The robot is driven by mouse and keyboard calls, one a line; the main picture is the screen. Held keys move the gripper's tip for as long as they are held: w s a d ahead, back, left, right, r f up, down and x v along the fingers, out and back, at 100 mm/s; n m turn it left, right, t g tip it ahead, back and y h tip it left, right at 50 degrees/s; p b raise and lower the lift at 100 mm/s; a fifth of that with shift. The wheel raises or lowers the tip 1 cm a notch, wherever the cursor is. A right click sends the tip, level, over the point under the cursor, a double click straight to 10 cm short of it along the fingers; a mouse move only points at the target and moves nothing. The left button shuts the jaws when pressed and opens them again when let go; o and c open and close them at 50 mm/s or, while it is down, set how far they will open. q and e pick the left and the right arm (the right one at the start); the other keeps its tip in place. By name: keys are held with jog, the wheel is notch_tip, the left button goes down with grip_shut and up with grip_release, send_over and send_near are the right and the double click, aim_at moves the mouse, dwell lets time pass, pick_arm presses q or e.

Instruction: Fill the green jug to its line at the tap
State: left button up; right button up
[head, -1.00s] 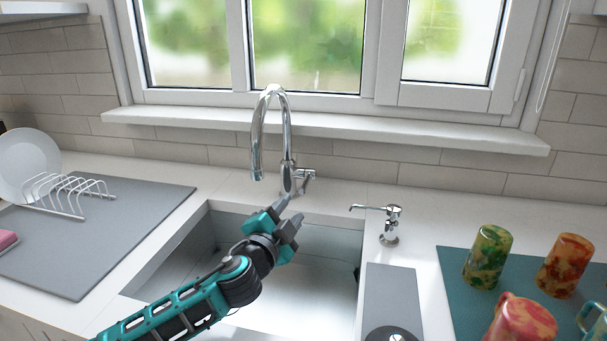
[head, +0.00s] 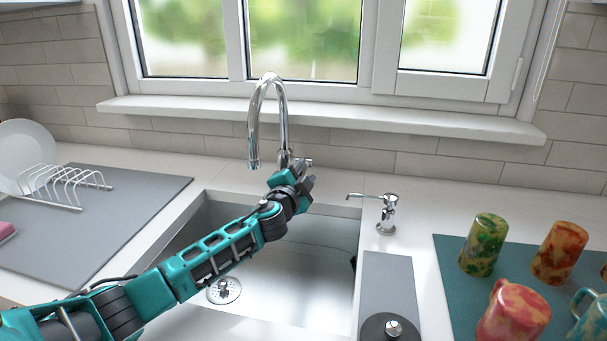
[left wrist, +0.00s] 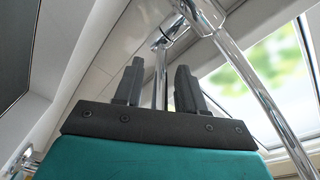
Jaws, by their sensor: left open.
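The chrome tap (head: 283,110) stands behind the sink, its spout curving down over the basin, and no water shows from it. My left gripper (head: 305,175) is in front of the tap's base, close to its side lever (head: 308,162). In the left wrist view, the left gripper (left wrist: 158,92) is open, with a thin chrome rod (left wrist: 160,72) showing between its fingers; I cannot tell whether they touch it. The tap's thick tube (left wrist: 250,75) passes to the right. I cannot clearly make out a green jug. My right gripper is not in view.
Green (head: 482,245) and orange (head: 558,252) mottled cups and a red mug (head: 514,318) stand on a teal mat (head: 453,300). A soap dispenser (head: 387,213) stands right of the sink (head: 330,245), whose visible basin is empty. A dish rack (head: 65,185) is at left.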

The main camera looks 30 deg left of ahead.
pick_arm(q)
jog(key=shift+w, duration=0.3)
jog(key=shift+c, duration=0.2)
grip_shut()
dwell(0.3)
